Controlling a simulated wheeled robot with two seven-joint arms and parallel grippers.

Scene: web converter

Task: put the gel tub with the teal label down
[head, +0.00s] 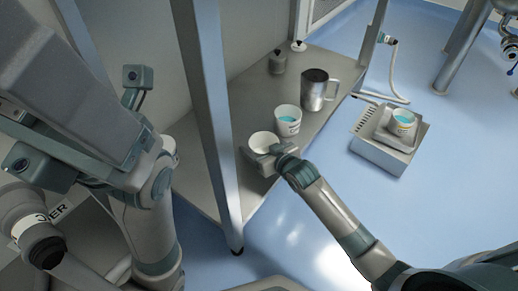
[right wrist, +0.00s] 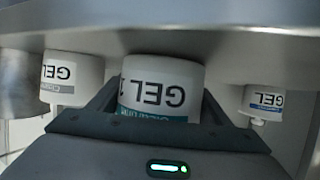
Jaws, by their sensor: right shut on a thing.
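My right gripper (head: 276,151) is shut on a white gel tub (head: 262,141) at the near left edge of the grey bench. The right wrist view is upside down. There the gripper (right wrist: 160,128) has a finger on each side of the tub (right wrist: 160,80), whose teal label strip and "GEL" print show. The tub looks upright, at or just above the bench top; I cannot tell whether it touches. My left gripper is not in view; only left arm links show.
A metal post (head: 210,110) rises at left. Another tub (head: 403,121) sits on a boxy stand (head: 390,150) at right.

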